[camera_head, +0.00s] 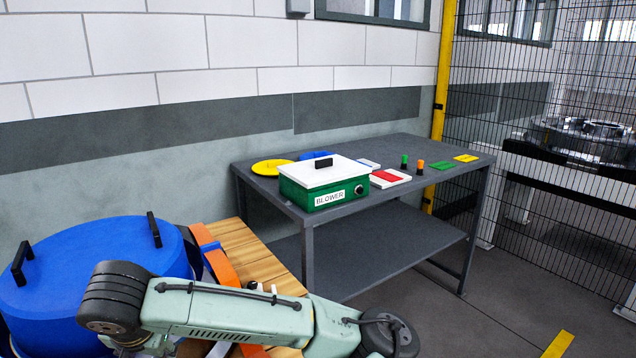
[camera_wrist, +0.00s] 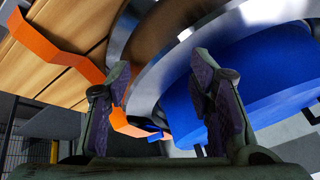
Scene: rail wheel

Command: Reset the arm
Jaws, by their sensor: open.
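My gripper (camera_wrist: 160,108) shows in the wrist view with its two dark finger pads spread wide apart and nothing held between them. Behind the fingers are a curved grey metal surface, a blue rounded thing (camera_wrist: 262,82) on the right and an orange strap (camera_wrist: 62,58) on the left. In the head view my arm is folded low across the lower middle, in front of the wooden slats (camera_head: 252,258) and the big blue drum-like thing (camera_head: 95,265). I cannot make out my gripper's fingers in the head view.
A dark grey table (camera_head: 430,152) stands against the wall, carrying a green BLOWER box (camera_head: 322,190), a yellow disc (camera_head: 271,167) and several small coloured items. A mesh fence (camera_head: 560,130) stands on the right. The floor (camera_head: 480,325) in front of the table is mostly clear.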

